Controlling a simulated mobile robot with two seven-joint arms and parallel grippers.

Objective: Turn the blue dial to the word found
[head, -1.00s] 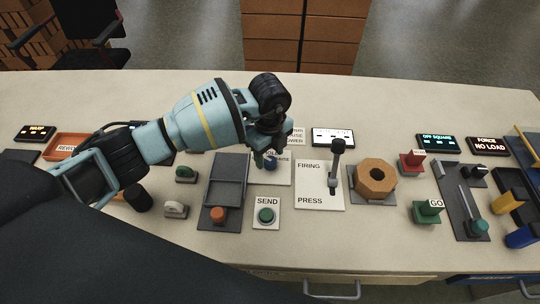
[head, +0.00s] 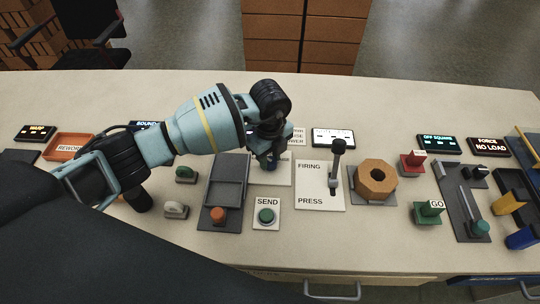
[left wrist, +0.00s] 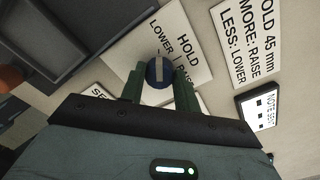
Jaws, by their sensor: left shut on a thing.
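The blue dial (left wrist: 158,71) with a pale stripe sits on a white plate (left wrist: 196,32) marked HOLD and LOWER, with the other words partly covered. In the left wrist view the stripe runs nearly up and down the picture. I see no word "found" on the plate. My left gripper (left wrist: 158,87) has one green finger on each side of the dial and is shut on it. In the head view the left gripper (head: 270,160) comes down over the plate (head: 287,176) and mostly hides the dial. My right gripper is not in view.
A green SEND button (head: 266,215) stands just in front of the dial plate. A grey tray unit with an orange knob (head: 219,215) is on its left. The FIRING/PRESS lever (head: 335,165) stands upright close on its right. Display boxes (head: 333,137) line the back.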

